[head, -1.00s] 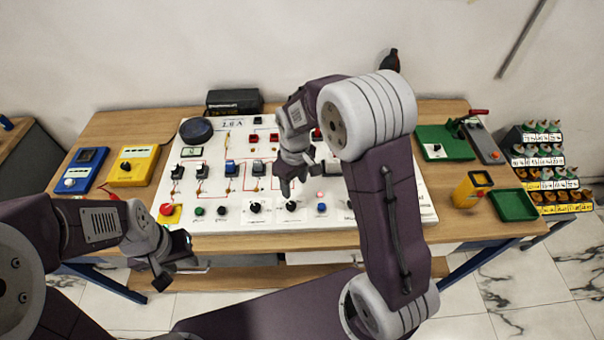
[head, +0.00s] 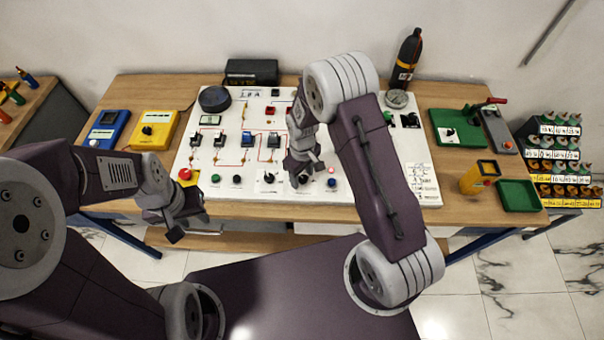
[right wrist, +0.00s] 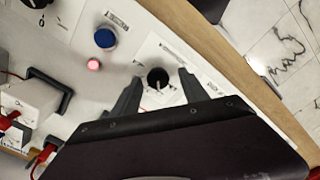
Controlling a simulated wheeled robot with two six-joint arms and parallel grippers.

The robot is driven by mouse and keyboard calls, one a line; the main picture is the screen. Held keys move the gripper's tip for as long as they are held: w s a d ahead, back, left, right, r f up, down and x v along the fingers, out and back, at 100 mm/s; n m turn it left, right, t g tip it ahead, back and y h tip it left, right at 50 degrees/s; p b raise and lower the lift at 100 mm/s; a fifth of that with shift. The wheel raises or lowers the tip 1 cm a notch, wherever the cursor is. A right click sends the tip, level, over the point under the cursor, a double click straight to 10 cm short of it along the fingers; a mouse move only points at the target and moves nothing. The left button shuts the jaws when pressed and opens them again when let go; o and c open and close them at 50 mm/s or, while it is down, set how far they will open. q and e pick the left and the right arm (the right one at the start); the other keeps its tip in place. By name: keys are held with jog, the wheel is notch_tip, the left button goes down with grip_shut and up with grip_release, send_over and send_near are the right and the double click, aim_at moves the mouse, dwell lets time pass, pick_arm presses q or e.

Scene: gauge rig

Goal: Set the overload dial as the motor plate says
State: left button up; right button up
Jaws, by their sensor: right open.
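A black dial (right wrist: 158,80) with a pale pointer mark sits on a white panel (head: 225,165), beside a blue button (right wrist: 105,38) and a lit red lamp (right wrist: 93,65). My right gripper (right wrist: 158,85) is open, its two fingertips on either side of this dial; contact cannot be told. A card with handwriting (head: 422,182) is at the panel's right, too small to read.
Another black dial (head: 268,177) and a red stop button (head: 185,174) are along the panel's front. A blue meter (head: 107,130) and a yellow meter (head: 153,130) stand left. A green tray (head: 519,195) and yellow device (head: 480,178) stand right. A dark bottle (head: 407,60) stands behind.

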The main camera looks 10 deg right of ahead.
jog(key=shift+d+f, duration=0.15)
jog(key=shift+d, duration=0.05)
grip_shut()
jog(key=shift+w+m, duration=0.15)
jog(key=shift+m, duration=0.25)
dwell(0.3)
jog(key=m, duration=0.2)
jog(key=shift+m, duration=0.4)
jog(key=shift+w+m, duration=0.1)
jog(key=shift+m, duration=1.9)
jog(key=shift+a, duration=0.1)
